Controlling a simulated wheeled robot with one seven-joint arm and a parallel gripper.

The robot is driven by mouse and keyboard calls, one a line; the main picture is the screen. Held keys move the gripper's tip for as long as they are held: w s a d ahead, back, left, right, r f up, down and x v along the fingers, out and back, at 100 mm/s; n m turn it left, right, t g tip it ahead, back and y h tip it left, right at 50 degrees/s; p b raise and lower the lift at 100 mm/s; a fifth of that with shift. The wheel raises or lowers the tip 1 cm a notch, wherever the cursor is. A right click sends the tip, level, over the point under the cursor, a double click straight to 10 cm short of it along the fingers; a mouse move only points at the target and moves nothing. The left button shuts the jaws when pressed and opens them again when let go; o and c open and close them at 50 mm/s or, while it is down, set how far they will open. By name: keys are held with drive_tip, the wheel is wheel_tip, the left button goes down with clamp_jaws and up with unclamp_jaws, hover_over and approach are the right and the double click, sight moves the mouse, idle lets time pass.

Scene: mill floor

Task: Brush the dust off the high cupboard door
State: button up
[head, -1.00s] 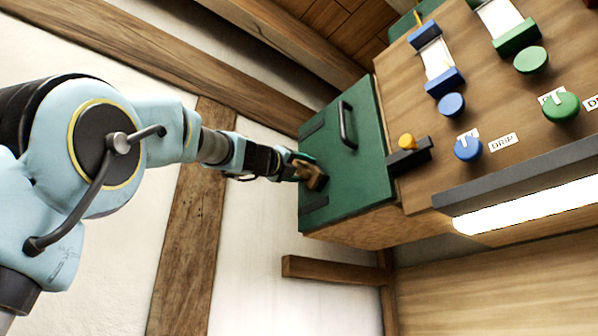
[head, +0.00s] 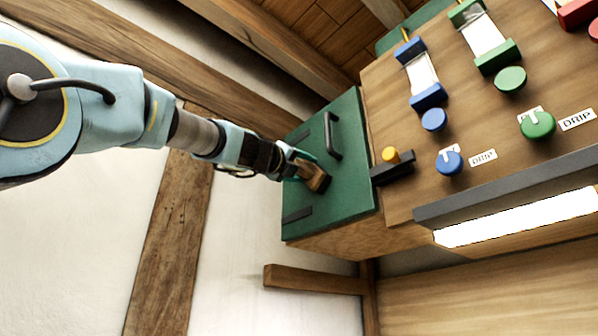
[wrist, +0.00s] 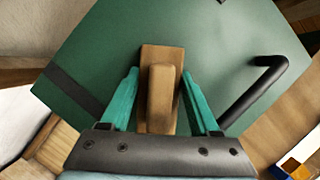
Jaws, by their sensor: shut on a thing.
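The high cupboard door (head: 345,195) is a green panel with a black bar handle (head: 331,135) and dark strips near its left edge. It looks closed. In the wrist view the door (wrist: 95,60) fills most of the background, with its handle (wrist: 262,88) on the right. My gripper (head: 296,168) is shut on a wooden brush (head: 317,180), left of and below the handle. The brush (wrist: 160,100) sits between the teal fingers (wrist: 160,76) in the wrist view. It is at the door face; I cannot tell whether it touches. I cannot make out dust.
Right of the door is a wooden panel (head: 400,195) with blue and green knobs, tubes and DRIP labels. A dark block with a yellow knob (head: 391,155) juts out close to the door. A bright lamp strip (head: 520,217) runs below the panel. A wooden beam (head: 315,279) sits under the cupboard.

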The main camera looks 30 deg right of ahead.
drive_tip(key=s+a, duration=0.1)
drive_tip(key=a, duration=0.5)
idle(0.6)
drive_tip(key=shift+a, duration=0.1)
drive_tip(key=a, duration=0.2)
drive_tip(key=shift+s+a, duration=0.35)
drive_tip(key=shift+d, duration=0.15)
idle(0.3)
